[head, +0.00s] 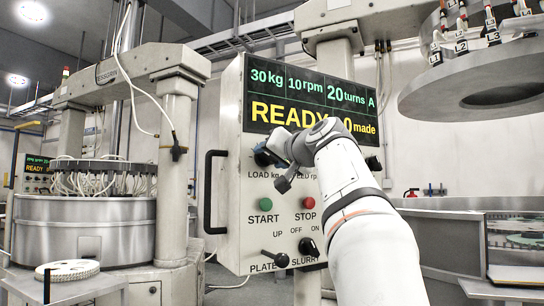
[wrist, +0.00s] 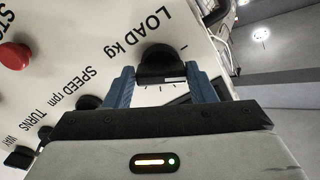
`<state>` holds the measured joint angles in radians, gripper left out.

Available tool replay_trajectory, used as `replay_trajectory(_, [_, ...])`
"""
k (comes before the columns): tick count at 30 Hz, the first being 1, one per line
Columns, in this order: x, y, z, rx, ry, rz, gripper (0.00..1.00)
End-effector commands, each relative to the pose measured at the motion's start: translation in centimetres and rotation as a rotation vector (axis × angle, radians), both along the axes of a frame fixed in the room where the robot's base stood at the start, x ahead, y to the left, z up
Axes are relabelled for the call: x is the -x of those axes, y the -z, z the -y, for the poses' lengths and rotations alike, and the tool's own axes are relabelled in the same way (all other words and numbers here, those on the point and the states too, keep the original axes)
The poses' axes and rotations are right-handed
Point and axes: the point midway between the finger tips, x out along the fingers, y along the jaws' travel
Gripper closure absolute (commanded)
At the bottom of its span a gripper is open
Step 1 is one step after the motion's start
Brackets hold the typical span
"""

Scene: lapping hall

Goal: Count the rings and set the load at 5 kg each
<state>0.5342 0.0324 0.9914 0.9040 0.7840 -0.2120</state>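The control panel (head: 235,150) stands before me. Its display (head: 312,103) reads 30 kg, 10 rpm, 20 turns, A and READY; my arm partly hides the "made" count. The dark LOAD kg knob (head: 262,155) sits below the display. In the wrist view, the blue fingers of my gripper (wrist: 161,72) lie on both sides of the LOAD knob (wrist: 160,62) and seem to touch it. My gripper (head: 274,158) also shows at the knob in the head view. A pale disc with holes (head: 68,270) lies at lower left; I cannot make out separate rings to count.
The panel has a green START button (head: 265,204), a red STOP button (head: 309,203), a PLATE lever (head: 275,258), a SLURRY knob (head: 308,246) and a side handle (head: 209,190). Another machine (head: 85,225) stands left. The wrist view shows the SPEED knob (wrist: 89,102) nearby.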

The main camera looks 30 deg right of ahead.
Motion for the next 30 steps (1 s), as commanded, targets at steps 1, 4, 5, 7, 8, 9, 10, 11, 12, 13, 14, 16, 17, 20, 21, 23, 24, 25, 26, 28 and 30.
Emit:
replay_trajectory(1, [0.0,0.0,0.0,0.0,0.0,0.0,0.45])
replay_trajectory(4, [0.0,0.0,0.0,0.0,0.001,0.002,0.37])
replay_trajectory(5, [0.0,-0.1,0.0,0.0,0.001,0.002,0.35])
replay_trajectory(7, [0.0,-0.1,0.0,0.0,0.002,0.003,0.31])
replay_trajectory(8, [0.0,-0.1,0.0,0.0,0.002,0.003,0.31])
replay_trajectory(9, [0.0,-0.1,0.0,0.0,0.002,0.003,0.31])
replay_trajectory(10, [0.0,-0.1,0.0,0.0,0.002,0.003,0.31])
replay_trajectory(11, [0.1,-0.1,0.0,0.0,0.002,0.003,0.31])
replay_trajectory(12, [0.1,-0.1,0.0,0.0,0.001,0.004,0.31])
replay_trajectory(13, [0.1,-0.1,0.0,0.0,0.002,0.003,0.31])
replay_trajectory(14, [0.2,-0.2,0.0,0.0,0.003,0.004,0.31])
replay_trajectory(16, [0.7,-0.2,0.1,0.001,0.003,0.005,0.31])
replay_trajectory(17, [1.1,-0.2,0.1,0.001,0.003,0.005,0.31])
replay_trajectory(20, [2.7,-0.1,0.2,0.002,0.006,0.006,0.31])
replay_trajectory(21, [3.5,-0.1,0.2,0.001,0.006,0.006,0.31])
replay_trajectory(23, [4.5,-0.1,0.3,0.001,0.006,0.005,0.31])
replay_trajectory(24, [5.2,-0.1,0.3,0.001,0.005,0.005,0.31])
replay_trajectory(25, [5.7,-0.1,0.3,0.001,0.005,0.005,0.31])
replay_trajectory(26, [6.1,-0.1,0.4,0.001,0.005,0.004,0.31])
replay_trajectory(28, [6.9,-0.1,0.5,0.0,0.006,0.004,0.31])
replay_trajectory(30, [7.5,-0.1,0.4,0.0,0.003,0.004,0.31])
